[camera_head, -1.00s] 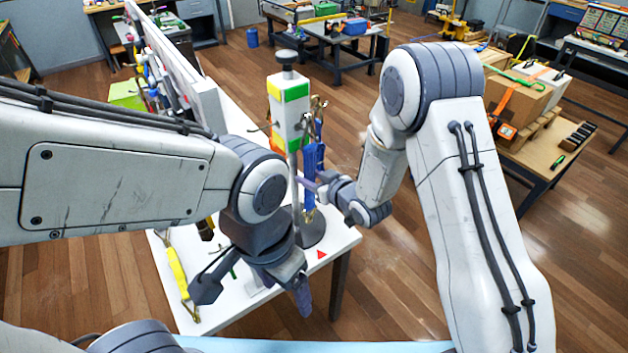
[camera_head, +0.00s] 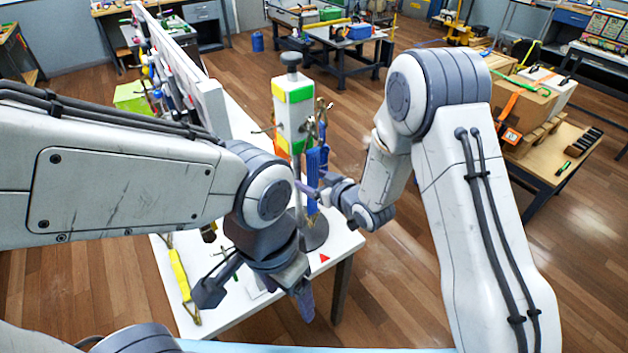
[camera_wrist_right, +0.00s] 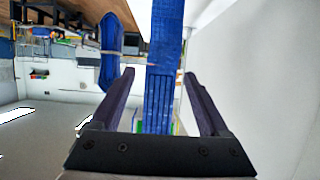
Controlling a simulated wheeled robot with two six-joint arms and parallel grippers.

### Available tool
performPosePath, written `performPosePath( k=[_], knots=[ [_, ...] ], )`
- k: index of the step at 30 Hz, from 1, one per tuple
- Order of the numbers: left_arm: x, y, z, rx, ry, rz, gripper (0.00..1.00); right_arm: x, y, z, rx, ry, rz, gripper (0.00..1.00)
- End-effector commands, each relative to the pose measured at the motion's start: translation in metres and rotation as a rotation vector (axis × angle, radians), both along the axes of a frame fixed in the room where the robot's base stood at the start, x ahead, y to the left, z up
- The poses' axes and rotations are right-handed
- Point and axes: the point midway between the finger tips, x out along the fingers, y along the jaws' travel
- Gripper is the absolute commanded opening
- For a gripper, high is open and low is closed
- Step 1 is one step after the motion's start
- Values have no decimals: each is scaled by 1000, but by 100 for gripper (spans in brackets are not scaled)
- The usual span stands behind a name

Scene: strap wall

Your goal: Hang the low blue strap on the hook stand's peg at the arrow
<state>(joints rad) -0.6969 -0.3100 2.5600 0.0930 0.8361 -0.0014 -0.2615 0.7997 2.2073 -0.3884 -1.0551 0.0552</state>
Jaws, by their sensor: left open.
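The hook stand (camera_head: 294,108) is a white post with coloured squares and a dark round base, standing on the white table. A red arrow mark (camera_head: 324,258) lies on the table in front of it. A blue strap (camera_head: 312,163) hangs upright at the post's right side, below brass hooks; its peg is unclear. My right gripper (camera_head: 312,190) is at this strap from the right. In the right wrist view, the strap (camera_wrist_right: 164,65) passes between its fingers, with gaps on both sides. My left gripper (camera_head: 257,300) is open and empty, low over the table's front.
Another blue strap (camera_wrist_right: 111,58) shows in the right wrist view. A yellow strap (camera_head: 179,275) lies at the table's left. A white wall panel (camera_head: 185,70) with hung items stands behind. The table's right edge is close to the stand; the floor beyond is clear.

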Motion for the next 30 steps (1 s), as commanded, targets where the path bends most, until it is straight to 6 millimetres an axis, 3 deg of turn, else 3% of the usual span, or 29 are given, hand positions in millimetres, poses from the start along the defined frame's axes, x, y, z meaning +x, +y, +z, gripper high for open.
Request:
performPosePath(
  k=[11,24,26,30],
  knots=[
    [0,0,-4,0,0,0,76,-5,-4,0,-2,4,-1,78],
    [0,0,-31,0,0,5,76,-61,-45,30,0,-1,-3,78],
    [0,0,-19,1,1,4,76,-68,-50,37,0,4,-3,78],
    [0,0,-15,0,0,3,76,-76,-56,40,-1,2,-1,78]
  ],
)
